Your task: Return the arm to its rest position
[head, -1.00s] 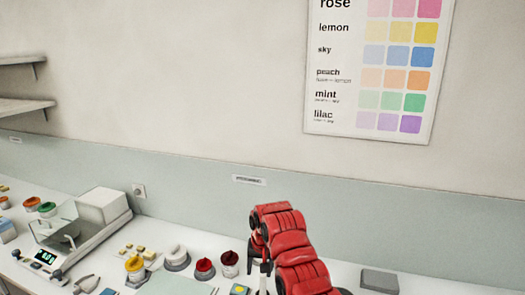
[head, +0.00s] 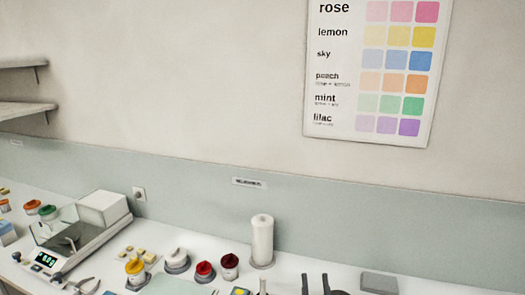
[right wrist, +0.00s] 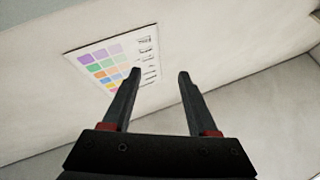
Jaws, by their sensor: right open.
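My right gripper (head: 314,284) shows at the bottom edge of the head view as two dark fingertips standing upright, apart from each other. In the right wrist view the same gripper (right wrist: 160,76) is open, with nothing between its fingers. Behind its fingers in that view are the bare wall and the colour chart (right wrist: 115,62). The rest of the right arm is out of the head view. My left gripper is not in either view.
A white roll on a stand (head: 262,240) is at the back of the counter, left of the right gripper. A grey block (head: 379,283) lies to its right.

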